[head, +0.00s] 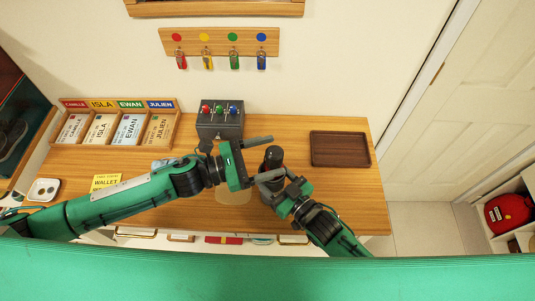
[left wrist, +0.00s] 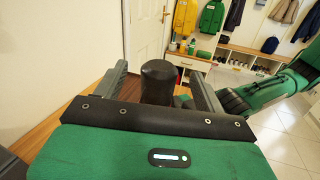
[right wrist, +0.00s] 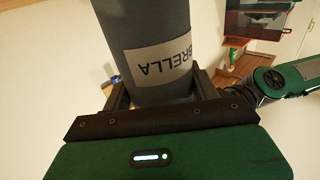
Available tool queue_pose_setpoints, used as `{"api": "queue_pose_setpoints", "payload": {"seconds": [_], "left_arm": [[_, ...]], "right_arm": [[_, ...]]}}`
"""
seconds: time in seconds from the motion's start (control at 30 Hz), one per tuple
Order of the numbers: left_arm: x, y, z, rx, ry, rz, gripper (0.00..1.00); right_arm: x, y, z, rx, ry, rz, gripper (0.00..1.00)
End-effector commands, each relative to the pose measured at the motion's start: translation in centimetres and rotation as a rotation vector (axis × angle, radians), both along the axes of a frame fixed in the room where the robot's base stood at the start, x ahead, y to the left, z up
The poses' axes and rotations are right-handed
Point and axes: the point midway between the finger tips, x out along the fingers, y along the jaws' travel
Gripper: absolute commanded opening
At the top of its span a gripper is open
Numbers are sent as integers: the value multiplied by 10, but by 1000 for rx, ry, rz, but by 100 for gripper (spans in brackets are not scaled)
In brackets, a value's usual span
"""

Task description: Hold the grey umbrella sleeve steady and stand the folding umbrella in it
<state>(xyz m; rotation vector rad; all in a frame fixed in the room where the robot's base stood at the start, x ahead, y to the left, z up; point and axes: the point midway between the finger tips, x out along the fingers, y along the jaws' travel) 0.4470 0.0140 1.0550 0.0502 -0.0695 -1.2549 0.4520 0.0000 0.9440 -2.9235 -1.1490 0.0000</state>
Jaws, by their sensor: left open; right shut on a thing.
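The folding umbrella (head: 273,153) is a black cylinder, roughly upright at the middle of the wooden table. In the left wrist view the umbrella (left wrist: 159,82) stands between the fingers of my left gripper (left wrist: 163,75), which are open with a gap on each side. The grey umbrella sleeve (right wrist: 150,25), with a pale label ending in "BRELLA", is held between the fingers of my right gripper (right wrist: 160,92). In the head view the umbrella's top shows above the sleeve, seemingly in its mouth; its lower end is hidden.
A dark grey box with coloured knobs (head: 220,121) stands behind my left gripper. An empty brown tray (head: 340,149) lies to the right.

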Motion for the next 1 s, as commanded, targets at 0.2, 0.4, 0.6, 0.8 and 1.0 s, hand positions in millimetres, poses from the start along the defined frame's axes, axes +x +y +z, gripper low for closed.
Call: {"api": "queue_pose_setpoints", "payload": {"seconds": [0.2,0.4,0.6,0.8,1.0], "left_arm": [[-8,24,-2,2,3,2,72],[-19,59,-3,3,2,1,72],[-29,87,-3,2,2,0,72],[-34,106,-3,0,1,0,72],[-36,113,-3,0,0,0,72]], "right_arm": [[0,0,0,-1,1,0,38],[0,0,-1,-1,1,0,38],[0,0,0,-1,1,0,38],[0,0,0,-1,1,0,38],[0,0,0,-1,1,0,38]]}}
